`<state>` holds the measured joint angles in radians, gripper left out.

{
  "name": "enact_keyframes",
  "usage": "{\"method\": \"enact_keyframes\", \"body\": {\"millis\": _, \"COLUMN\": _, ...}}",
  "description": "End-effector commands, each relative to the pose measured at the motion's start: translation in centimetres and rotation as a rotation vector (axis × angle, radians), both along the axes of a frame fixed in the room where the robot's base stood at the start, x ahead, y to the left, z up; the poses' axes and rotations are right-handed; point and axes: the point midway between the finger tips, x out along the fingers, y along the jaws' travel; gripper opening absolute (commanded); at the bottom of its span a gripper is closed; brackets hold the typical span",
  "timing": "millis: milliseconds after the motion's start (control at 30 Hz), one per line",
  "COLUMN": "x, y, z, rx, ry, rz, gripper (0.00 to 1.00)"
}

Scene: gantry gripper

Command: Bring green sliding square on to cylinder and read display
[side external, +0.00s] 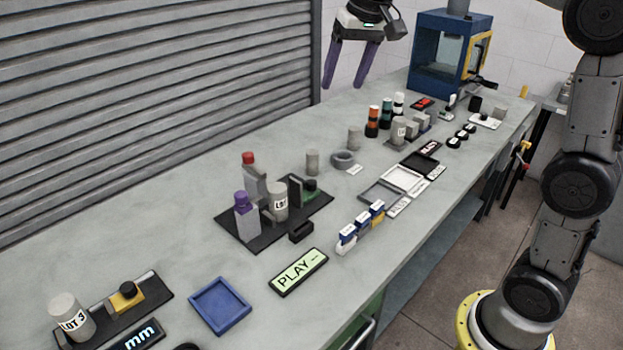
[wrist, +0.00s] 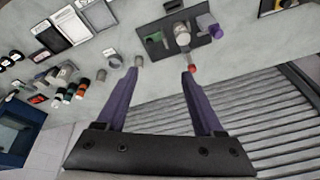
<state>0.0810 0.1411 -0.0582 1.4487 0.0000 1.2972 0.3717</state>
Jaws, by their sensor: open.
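The green sliding square (side external: 312,195) is a small green piece with dark parts on a black base plate (side external: 262,238) at mid-table. A light grey cylinder (side external: 278,203) with a LOT label stands upright on the same plate, left of the green piece and apart from it. In the wrist view the green piece (wrist: 154,37) and the cylinder (wrist: 183,40) show near the top. A display (side external: 298,272) with a pale green screen reads "PLAY --" in front of the plate. My gripper (side external: 343,86) is open and empty, high above the back of the table; its purple fingers show in the wrist view (wrist: 160,72).
A blue tray (side external: 220,305) and a LOT 3 cylinder (side external: 72,318) sit at the front left. Several bottles and trays stand farther back. A shutter wall runs along the left.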

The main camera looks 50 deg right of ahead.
Motion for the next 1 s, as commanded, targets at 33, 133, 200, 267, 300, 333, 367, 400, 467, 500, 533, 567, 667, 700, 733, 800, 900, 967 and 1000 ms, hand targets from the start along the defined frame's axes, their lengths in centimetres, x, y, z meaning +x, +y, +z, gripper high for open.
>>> {"method": "enact_keyframes", "body": {"millis": 33, "x": 2.2, "y": -0.6, "z": -1.2, "rx": 0.006, "ry": 0.026, "rz": -0.019, "gripper": 0.69}}
{"method": "enact_keyframes", "body": {"millis": 133, "x": 5.7, "y": -1.6, "z": -3.4, "rx": 0.015, "ry": 0.068, "rz": -0.052, "gripper": 0.69}}
{"method": "enact_keyframes", "body": {"millis": 200, "x": 8.0, "y": -2.3, "z": -5.3, "rx": 0.020, "ry": 0.098, "rz": -0.072, "gripper": 0.69}}
{"method": "enact_keyframes", "body": {"millis": 267, "x": 9.8, "y": -3.0, "z": -7.3, "rx": 0.024, "ry": 0.126, "rz": -0.087, "gripper": 0.69}}
{"method": "enact_keyframes", "body": {"millis": 300, "x": 10.9, "y": -3.5, "z": -8.7, "rx": 0.026, "ry": 0.144, "rz": -0.095, "gripper": 0.69}}
{"method": "enact_keyframes", "body": {"millis": 333, "x": 11.6, "y": -3.8, "z": -9.9, "rx": 0.029, "ry": 0.158, "rz": -0.101, "gripper": 0.69}}
{"method": "enact_keyframes", "body": {"millis": 367, "x": 12.3, "y": -4.1, "z": -11.0, "rx": 0.030, "ry": 0.171, "rz": -0.105, "gripper": 0.69}}
{"method": "enact_keyframes", "body": {"millis": 400, "x": 13.1, "y": -4.5, "z": -12.5, "rx": 0.031, "ry": 0.188, "rz": -0.109, "gripper": 0.69}}
{"method": "enact_keyframes", "body": {"millis": 467, "x": 14.0, "y": -5.0, "z": -14.6, "rx": 0.035, "ry": 0.213, "rz": -0.116, "gripper": 0.69}}
{"method": "enact_keyframes", "body": {"millis": 500, "x": 14.4, "y": -5.3, "z": -16.0, "rx": 0.037, "ry": 0.230, "rz": -0.120, "gripper": 0.69}}
{"method": "enact_keyframes", "body": {"millis": 533, "x": 14.6, "y": -5.5, "z": -16.9, "rx": 0.039, "ry": 0.244, "rz": -0.123, "gripper": 0.69}}
{"method": "enact_keyframes", "body": {"millis": 567, "x": 14.7, "y": -5.7, "z": -17.9, "rx": 0.040, "ry": 0.258, "rz": -0.125, "gripper": 0.69}}
{"method": "enact_keyframes", "body": {"millis": 667, "x": 14.6, "y": -6.0, "z": -20.1, "rx": 0.045, "ry": 0.296, "rz": -0.131, "gripper": 0.69}}
{"method": "enact_keyframes", "body": {"millis": 700, "x": 14.6, "y": -6.1, "z": -20.6, "rx": 0.046, "ry": 0.305, "rz": -0.133, "gripper": 0.69}}
{"method": "enact_keyframes", "body": {"millis": 733, "x": 14.5, "y": -6.2, "z": -20.9, "rx": 0.046, "ry": 0.308, "rz": -0.134, "gripper": 0.69}}
{"method": "enact_keyframes", "body": {"millis": 800, "x": 14.5, "y": -6.3, "z": -21.4, "rx": 0.047, "ry": 0.312, "rz": -0.136, "gripper": 0.69}}
{"method": "enact_keyframes", "body": {"millis": 900, "x": 14.5, "y": -6.3, "z": -22.5, "rx": 0.047, "ry": 0.314, "rz": -0.136, "gripper": 0.69}}
{"method": "enact_keyframes", "body": {"millis": 967, "x": 14.4, "y": -6.3, "z": -23.4, "rx": 0.047, "ry": 0.314, "rz": -0.136, "gripper": 0.69}}
{"method": "enact_keyframes", "body": {"millis": 1000, "x": 14.4, "y": -6.3, "z": -24.2, "rx": 0.047, "ry": 0.316, "rz": -0.136, "gripper": 0.69}}
